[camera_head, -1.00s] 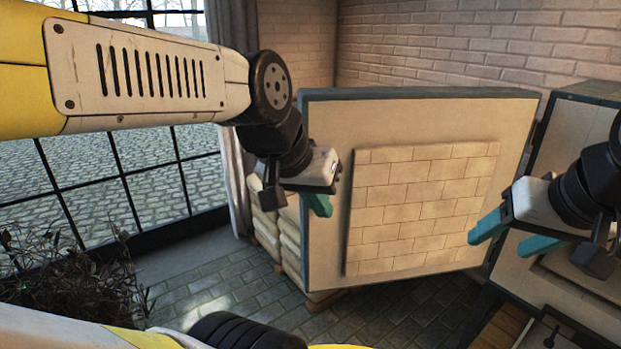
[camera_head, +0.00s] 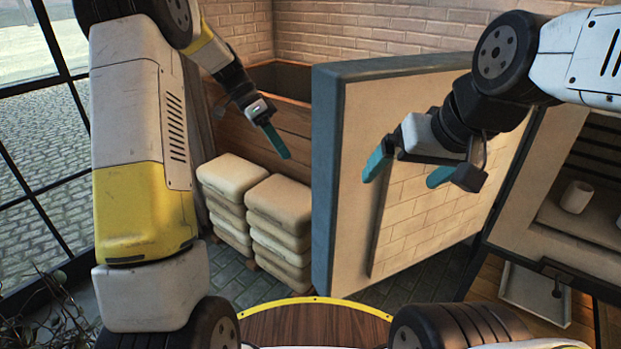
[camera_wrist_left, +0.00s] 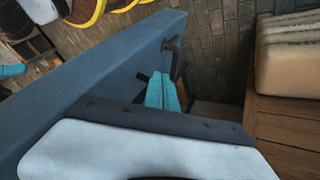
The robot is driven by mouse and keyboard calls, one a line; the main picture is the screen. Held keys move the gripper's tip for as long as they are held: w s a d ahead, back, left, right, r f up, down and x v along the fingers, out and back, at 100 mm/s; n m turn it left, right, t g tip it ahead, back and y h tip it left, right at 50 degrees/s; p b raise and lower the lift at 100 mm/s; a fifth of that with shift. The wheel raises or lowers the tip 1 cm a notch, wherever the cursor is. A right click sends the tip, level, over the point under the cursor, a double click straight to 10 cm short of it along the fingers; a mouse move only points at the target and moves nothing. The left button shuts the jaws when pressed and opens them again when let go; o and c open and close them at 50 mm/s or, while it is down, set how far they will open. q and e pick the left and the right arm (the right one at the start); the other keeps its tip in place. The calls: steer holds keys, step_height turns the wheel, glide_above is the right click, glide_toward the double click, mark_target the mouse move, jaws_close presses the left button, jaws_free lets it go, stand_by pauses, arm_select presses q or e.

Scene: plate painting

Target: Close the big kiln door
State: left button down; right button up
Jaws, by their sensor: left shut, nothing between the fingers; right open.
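The big kiln door (camera_head: 345,180) stands swung open, its blue-grey edge towards me and its brick-lined inner face (camera_head: 430,205) turned to the right. The kiln body (camera_head: 570,225) is at the right edge, its chamber open. My left gripper (camera_head: 284,153) is shut and empty, on the outer side of the door, left of its edge. In the left wrist view its teal fingers (camera_wrist_left: 162,92) are together beside the door's blue outer face (camera_wrist_left: 95,85). My right gripper (camera_head: 405,173) is open and empty in front of the door's inner face.
Stacked pale sacks (camera_head: 280,215) stand on the floor left of the door, by a wooden crate (camera_head: 290,115). A small white cup (camera_head: 576,197) is inside the kiln opening. A window is at left and a plant (camera_head: 50,310) at lower left.

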arm_select(q)
steer(key=s+d+f, duration=0.5)
steer(key=d+f, duration=0.2)
steer(key=f, duration=0.1)
steer(key=shift+s+d+f, duration=0.25)
steer(key=shift+s+d, duration=0.05)
steer(key=shift+s, duration=0.05)
